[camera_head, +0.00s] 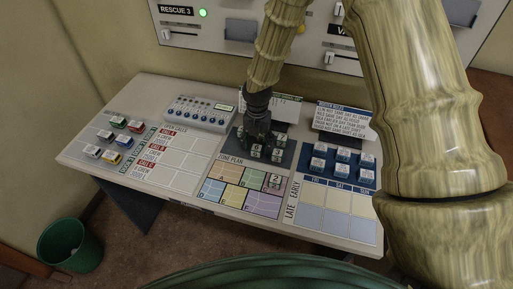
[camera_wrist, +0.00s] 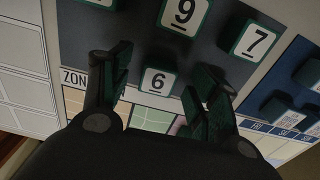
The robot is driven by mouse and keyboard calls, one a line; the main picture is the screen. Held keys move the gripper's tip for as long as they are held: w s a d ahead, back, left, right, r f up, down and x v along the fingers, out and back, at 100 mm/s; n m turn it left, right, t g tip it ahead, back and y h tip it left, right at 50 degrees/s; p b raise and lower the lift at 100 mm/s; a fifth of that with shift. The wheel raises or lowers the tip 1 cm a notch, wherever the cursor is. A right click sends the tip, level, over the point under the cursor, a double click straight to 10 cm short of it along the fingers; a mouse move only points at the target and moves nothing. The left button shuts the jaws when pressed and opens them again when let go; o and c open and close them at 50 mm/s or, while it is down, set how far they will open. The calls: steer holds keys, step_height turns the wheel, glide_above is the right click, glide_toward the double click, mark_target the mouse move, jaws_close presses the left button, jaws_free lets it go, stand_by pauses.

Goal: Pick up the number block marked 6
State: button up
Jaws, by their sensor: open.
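The number block marked 6 (camera_wrist: 157,81) is a small white-faced block with a dark green edge. In the wrist view it lies on the dark tray (camera_wrist: 135,45), between the spread fingers of my gripper (camera_wrist: 160,92). The fingers stand apart on its left and right; nothing is held. In the head view my gripper (camera_head: 259,140) points down over the tray of number blocks and hides part of it.
Block 9 (camera_wrist: 183,12) and block 7 (camera_wrist: 254,41) sit close by on the same tray. The zone plan board (camera_head: 240,188) lies in front. A dark blue tray of blocks (camera_head: 335,178) is to the right. A blue-knobbed panel (camera_head: 201,112) is to the left.

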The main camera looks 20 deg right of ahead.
steer(key=shift+f, duration=0.9)
steer(key=c, duration=1)
steer(key=shift+r, duration=0.1)
